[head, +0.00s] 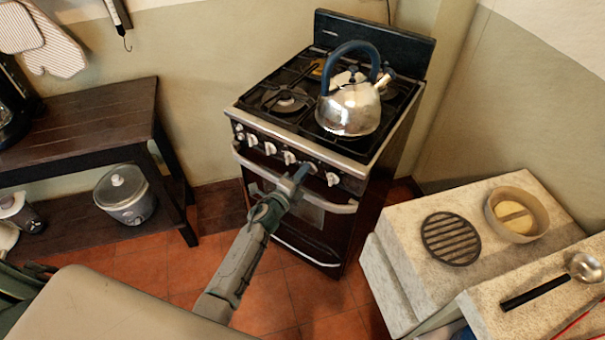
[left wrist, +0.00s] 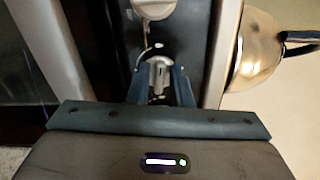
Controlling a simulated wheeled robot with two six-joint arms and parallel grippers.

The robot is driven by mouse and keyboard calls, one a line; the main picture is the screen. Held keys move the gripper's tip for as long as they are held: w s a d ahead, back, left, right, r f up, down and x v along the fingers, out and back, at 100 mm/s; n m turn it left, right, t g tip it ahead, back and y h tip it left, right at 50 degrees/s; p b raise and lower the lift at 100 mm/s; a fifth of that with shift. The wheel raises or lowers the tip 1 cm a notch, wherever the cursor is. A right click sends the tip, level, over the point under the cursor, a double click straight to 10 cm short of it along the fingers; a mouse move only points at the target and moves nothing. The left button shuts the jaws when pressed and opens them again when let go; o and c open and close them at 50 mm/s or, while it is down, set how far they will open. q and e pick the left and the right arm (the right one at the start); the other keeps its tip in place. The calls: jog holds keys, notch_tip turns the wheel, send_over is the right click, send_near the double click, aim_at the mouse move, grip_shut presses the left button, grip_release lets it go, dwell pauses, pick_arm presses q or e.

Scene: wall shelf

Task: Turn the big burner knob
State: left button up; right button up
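The black stove (head: 318,220) stands against the back wall with a row of several pale knobs on its front panel. My left gripper (head: 303,174) is at the right part of this row, in front of a knob (head: 311,167) that it partly hides. In the left wrist view, my left gripper (left wrist: 161,82) has its two dark fingers on either side of a pale knob (left wrist: 160,74). I cannot tell whether the fingers press on it. Another knob (head: 332,179) sits to the right, also seen at the top of the left wrist view (left wrist: 155,8). My right gripper is not in view.
A steel kettle (head: 348,108) with a blue handle stands on the stove top, above the knobs. The oven handle (head: 340,208) juts out below them. A dark wooden table (head: 85,120) is at left, and stone counters (head: 400,235) are at right.

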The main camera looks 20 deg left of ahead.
pick_arm(q)
jog(key=shift+o, duration=1)
jog(key=b+v, duration=0.1)
jog(key=v, duration=1)
jog(key=shift+w, duration=0.1)
jog(key=shift+c, duration=0.2)
grip_shut()
dwell(0.5)
